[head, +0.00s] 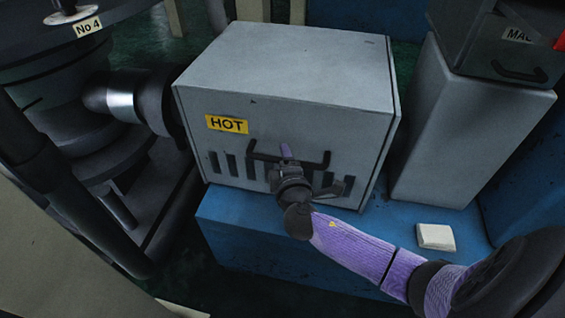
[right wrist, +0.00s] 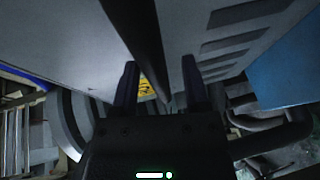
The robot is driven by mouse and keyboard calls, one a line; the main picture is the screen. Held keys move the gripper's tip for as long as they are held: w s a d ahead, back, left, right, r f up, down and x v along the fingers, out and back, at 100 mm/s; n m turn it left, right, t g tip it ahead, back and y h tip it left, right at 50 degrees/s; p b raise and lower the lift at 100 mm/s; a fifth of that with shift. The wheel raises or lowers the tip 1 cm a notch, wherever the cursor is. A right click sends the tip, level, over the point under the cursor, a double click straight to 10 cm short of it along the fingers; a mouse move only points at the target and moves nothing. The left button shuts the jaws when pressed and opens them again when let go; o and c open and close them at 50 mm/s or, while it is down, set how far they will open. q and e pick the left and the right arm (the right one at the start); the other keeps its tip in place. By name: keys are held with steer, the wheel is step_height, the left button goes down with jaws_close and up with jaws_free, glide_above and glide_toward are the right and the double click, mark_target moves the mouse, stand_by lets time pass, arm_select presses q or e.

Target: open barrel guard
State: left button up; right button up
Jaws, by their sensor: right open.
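The barrel guard (head: 285,75) is a grey box with a yellow HOT label (head: 227,124) and dark vent slots on its front. Its black bar handle (head: 262,156) runs across the front face above the slots. The guard looks closed. My right gripper (head: 300,166) is at the handle, with its arm in a purple sleeve. In the right wrist view its two fingers (right wrist: 160,80) are apart, and the dark handle bar (right wrist: 143,45) passes between them. I cannot tell whether they touch it. My left gripper is out of view.
A round dark machine marked No 4 (head: 88,27) stands left, joined to the guard by a metal barrel (head: 112,97). The guard sits on a blue base (head: 250,232). A small white block (head: 436,237) lies on it, right, near a grey pedestal (head: 440,130).

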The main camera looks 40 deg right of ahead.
jaws_close()
stand_by(1.0)
stand_by(0.4)
